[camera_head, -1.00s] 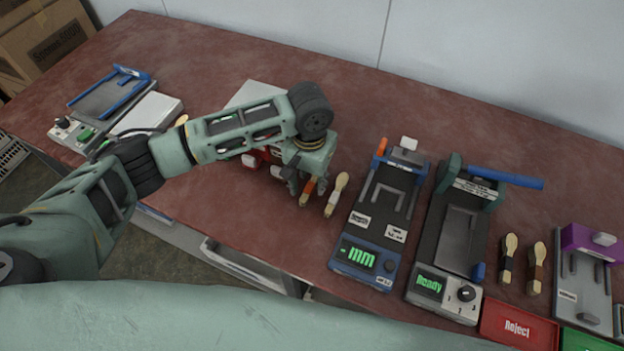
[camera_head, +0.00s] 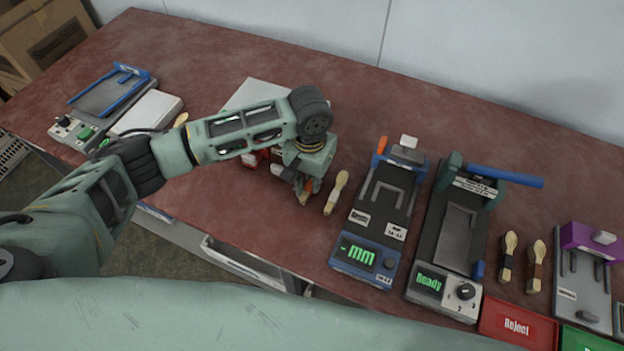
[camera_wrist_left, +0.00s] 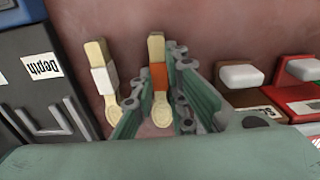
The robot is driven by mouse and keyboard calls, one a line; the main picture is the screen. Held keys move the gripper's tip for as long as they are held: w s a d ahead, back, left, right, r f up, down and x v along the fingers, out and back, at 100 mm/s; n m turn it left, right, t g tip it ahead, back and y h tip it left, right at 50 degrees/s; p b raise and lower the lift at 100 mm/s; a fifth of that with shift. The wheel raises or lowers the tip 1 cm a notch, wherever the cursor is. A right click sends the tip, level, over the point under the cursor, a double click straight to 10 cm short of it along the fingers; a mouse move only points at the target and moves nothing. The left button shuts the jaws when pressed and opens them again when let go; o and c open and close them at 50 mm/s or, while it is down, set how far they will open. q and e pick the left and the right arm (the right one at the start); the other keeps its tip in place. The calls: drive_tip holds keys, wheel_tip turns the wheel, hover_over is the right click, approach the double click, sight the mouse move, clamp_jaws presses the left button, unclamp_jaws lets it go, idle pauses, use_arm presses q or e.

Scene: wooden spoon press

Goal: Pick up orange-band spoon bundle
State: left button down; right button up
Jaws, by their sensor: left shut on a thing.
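The orange-band spoon bundle (camera_wrist_left: 158,76) is pale wood with an orange band and stands between the fingers of my left gripper (camera_wrist_left: 158,120) in the left wrist view. The left gripper is shut on it. In the head view the bundle (camera_head: 307,187) shows only partly below the left gripper (camera_head: 303,190), which hides the rest. A white-band spoon bundle (camera_head: 337,192) lies just to the right, apart from the gripper; it also shows in the left wrist view (camera_wrist_left: 103,80). My right gripper is not in view.
A blue gauge (camera_head: 362,255) with an "mm" display and a press (camera_head: 428,281) reading "Ready" stand to the right. Two dark-band bundles (camera_head: 509,257) (camera_head: 536,265) lie further right, near the red Reject tray (camera_head: 517,329). A device with a blue frame (camera_head: 104,98) stands at far left.

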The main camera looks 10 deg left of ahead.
sight(311, 184)
use_arm(q)
drive_tip(key=shift+r, duration=0.1)
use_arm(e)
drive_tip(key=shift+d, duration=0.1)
use_arm(q)
drive_tip(key=shift+r, duration=0.55)
wheel_tip(311, 184, up, 2)
drive_tip(key=shift+r+b, duration=0.2)
drive_tip(key=shift+b, duration=0.1)
drive_tip(key=s+d+r+b, duration=0.1)
drive_tip(key=s+d+r, duration=0.2)
drive_tip(key=d+r, duration=0.4)
drive_tip(key=shift+s+d+r, duration=0.2)
drive_tip(key=shift+s+d, duration=0.05)
drive_tip(key=shift+d, duration=1.8)
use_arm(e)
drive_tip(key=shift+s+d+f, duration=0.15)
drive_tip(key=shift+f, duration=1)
